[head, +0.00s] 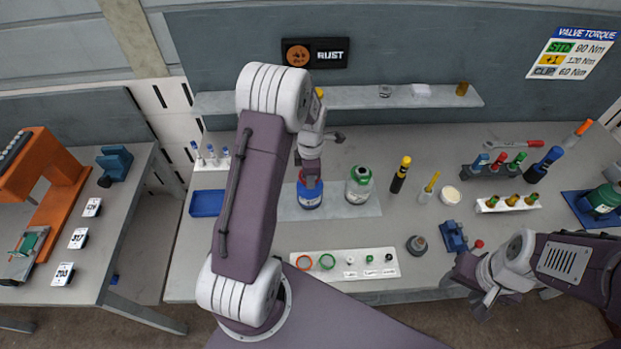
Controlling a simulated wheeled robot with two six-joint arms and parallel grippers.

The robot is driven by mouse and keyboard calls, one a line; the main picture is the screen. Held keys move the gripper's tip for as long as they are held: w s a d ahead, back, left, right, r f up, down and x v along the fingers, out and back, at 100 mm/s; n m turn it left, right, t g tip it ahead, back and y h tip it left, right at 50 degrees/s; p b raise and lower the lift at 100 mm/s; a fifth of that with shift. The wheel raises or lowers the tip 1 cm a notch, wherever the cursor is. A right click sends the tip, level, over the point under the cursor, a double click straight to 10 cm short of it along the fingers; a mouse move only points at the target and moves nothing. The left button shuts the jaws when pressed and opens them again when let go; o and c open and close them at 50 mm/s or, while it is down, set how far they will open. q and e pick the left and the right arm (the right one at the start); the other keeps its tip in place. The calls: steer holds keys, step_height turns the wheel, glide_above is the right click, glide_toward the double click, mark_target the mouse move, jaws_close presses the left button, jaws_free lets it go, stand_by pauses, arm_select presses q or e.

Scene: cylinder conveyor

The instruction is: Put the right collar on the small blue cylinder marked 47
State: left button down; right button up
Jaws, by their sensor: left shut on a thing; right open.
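A small blue cylinder (309,198) with a pale label stands on a light mat at the middle of the bench; I cannot read its number. My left gripper (311,181) points down at its top and is shut on it; the fingers hide the cylinder's neck. My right gripper (484,302) is open and empty, low at the bench's front right edge.
A white cylinder with a green top (359,185) stands close right of the blue one. A blue bin (207,203) is left, partly beside my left arm. Tools and bottle racks (507,204) crowd the right. A dark round part (417,245) sits front right.

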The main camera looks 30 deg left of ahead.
arm_select(q)
steer(key=shift+f+b, duration=0.5)
steer(key=shift+f, duration=0.3)
steer(key=c, duration=1.5)
jaws_free()
step_height(320, 180, up, 6)
steer(key=p, duration=0.5)
steer(key=shift+r, duration=0.15)
